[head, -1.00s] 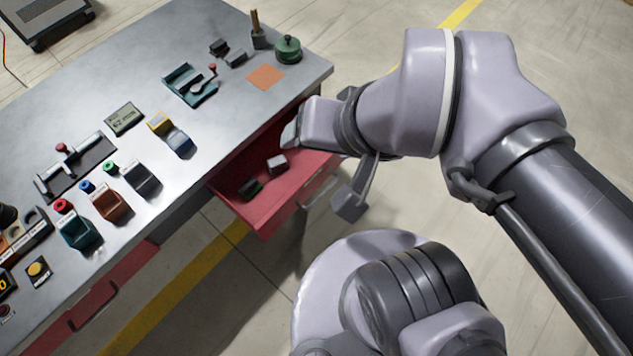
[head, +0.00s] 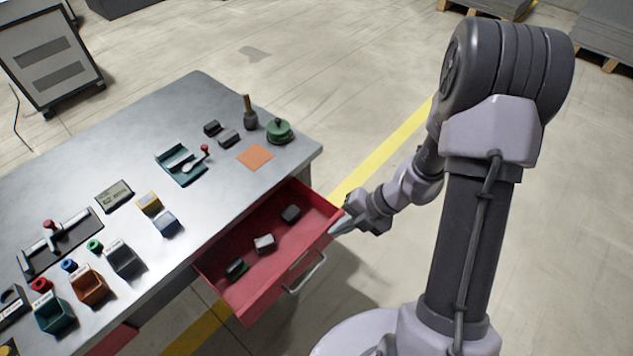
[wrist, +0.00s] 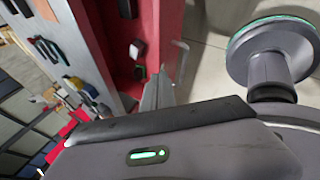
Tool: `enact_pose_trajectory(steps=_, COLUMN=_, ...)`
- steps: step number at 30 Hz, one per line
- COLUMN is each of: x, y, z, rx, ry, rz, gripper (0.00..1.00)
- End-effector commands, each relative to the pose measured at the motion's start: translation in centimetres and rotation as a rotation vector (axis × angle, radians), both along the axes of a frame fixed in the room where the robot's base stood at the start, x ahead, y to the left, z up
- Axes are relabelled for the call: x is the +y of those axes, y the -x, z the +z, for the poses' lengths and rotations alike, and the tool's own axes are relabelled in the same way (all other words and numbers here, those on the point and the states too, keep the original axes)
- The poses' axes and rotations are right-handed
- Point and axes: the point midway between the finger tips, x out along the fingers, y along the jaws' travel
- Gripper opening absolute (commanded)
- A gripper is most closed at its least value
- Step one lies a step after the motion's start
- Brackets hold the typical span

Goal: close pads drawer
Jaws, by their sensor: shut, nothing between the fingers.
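The red drawer (head: 242,262) stands open at the bench's right front, its grey bar handle (head: 306,273) on the front face. Inside lie a dark block (head: 291,213), a light grey block (head: 264,243) and a dark green block (head: 237,268). My gripper (head: 335,230) is shut and empty at the drawer's far front corner. I cannot tell whether it touches the front panel. In the wrist view the fingers (wrist: 158,92) show beside the red drawer (wrist: 144,20).
The grey bench top (head: 215,215) carries several small bins, a lever fixture (head: 182,164), an orange pad (head: 255,157) and a green round pot (head: 279,131). Open floor lies right of the bench. A grey cabinet (head: 48,55) stands at the back left.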

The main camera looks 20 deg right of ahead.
Motion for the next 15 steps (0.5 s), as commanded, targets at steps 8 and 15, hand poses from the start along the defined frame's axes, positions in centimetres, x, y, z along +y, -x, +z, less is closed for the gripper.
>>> enact_pose_trajectory(steps=8, x=-0.4, y=0.9, z=-6.3, rx=0.253, ry=-0.108, rz=-0.364, gripper=0.00)
enact_pose_trajectory(steps=15, x=2.4, y=0.1, z=-10.4, rx=0.251, ry=-0.108, rz=-0.357, gripper=0.00)
